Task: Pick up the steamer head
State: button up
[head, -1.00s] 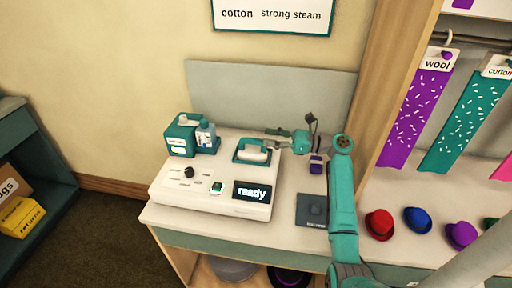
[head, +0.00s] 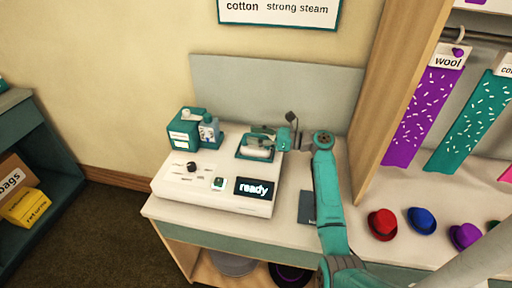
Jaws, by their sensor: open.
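The steamer head (head: 256,152) is a white and teal piece resting in its dark-rimmed cradle at the back right of the white steamer unit (head: 210,186). The unit's display reads "ready". My gripper (head: 262,137) is open and hangs right at the steamer head, its fingers overlapping the head's upper part in the picture. I cannot tell whether the fingers touch it or straddle it. My arm hides part of the counter to the right.
A teal holder (head: 183,133) and a small bottle (head: 209,131) stand left of the steamer head. A dark pad (head: 306,207) lies on the counter (head: 287,200) right of the unit. Red (head: 382,224) and blue (head: 421,220) hats sit farther right. A grey panel (head: 290,92) rises behind.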

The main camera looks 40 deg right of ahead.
jog(key=shift+c, duration=0.3)
grip_shut()
jog(key=shift+r, duration=0.1)
